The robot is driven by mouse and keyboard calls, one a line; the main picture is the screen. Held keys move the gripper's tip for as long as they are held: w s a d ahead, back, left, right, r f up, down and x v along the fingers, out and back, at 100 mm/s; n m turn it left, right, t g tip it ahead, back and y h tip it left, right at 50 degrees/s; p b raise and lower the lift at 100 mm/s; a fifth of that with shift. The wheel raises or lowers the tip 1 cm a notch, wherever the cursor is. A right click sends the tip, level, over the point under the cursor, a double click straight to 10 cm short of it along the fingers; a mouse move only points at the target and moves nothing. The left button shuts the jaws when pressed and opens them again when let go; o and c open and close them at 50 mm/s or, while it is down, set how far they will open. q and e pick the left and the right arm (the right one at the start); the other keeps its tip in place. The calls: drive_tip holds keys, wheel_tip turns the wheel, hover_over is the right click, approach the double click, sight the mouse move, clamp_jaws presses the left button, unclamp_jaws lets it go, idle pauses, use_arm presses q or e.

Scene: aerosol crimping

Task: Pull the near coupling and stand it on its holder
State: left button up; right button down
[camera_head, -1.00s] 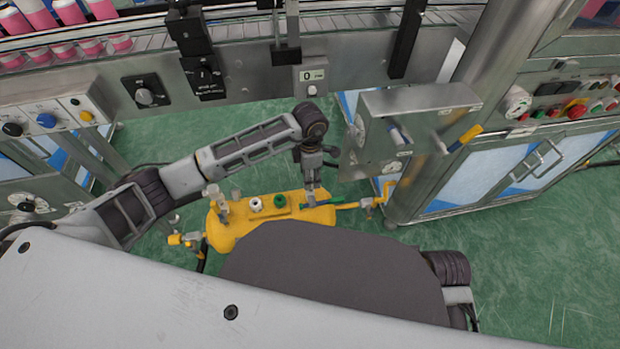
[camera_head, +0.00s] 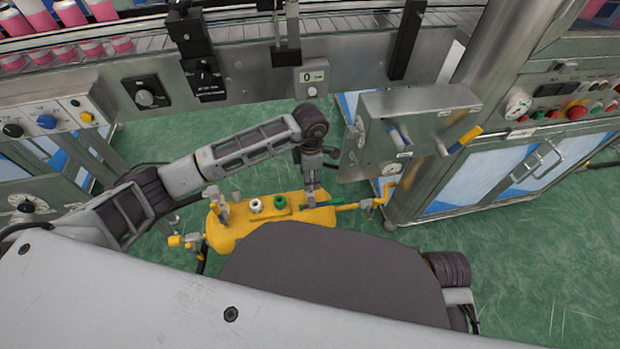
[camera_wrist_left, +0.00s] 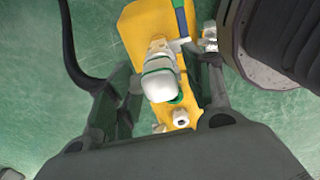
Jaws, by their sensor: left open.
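The near coupling (camera_wrist_left: 160,80) is a pale grey-white fitting with a green ring. In the left wrist view it stands between the spread fingers of my left gripper (camera_wrist_left: 170,84), with visible gaps on both sides. In the head view my left gripper (camera_head: 311,197) points down over the right part of the yellow tank (camera_head: 225,232) and mostly hides the coupling. I cannot tell which is the holder. My right gripper is out of view.
A steel box (camera_head: 420,112) with blue and yellow handles stands close behind, right of my left wrist. The conveyor (camera_head: 340,22) runs along the back. Green floor is open at right.

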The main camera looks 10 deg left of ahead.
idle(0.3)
use_arm(q)
clamp_jaws()
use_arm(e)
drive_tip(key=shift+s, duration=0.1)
use_arm(q)
drive_tip(key=shift+r, duration=0.2)
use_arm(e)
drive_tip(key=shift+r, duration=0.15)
use_arm(q)
drive_tip(key=shift+r+p, duration=0.3)
drive_tip(key=shift+p, duration=0.05)
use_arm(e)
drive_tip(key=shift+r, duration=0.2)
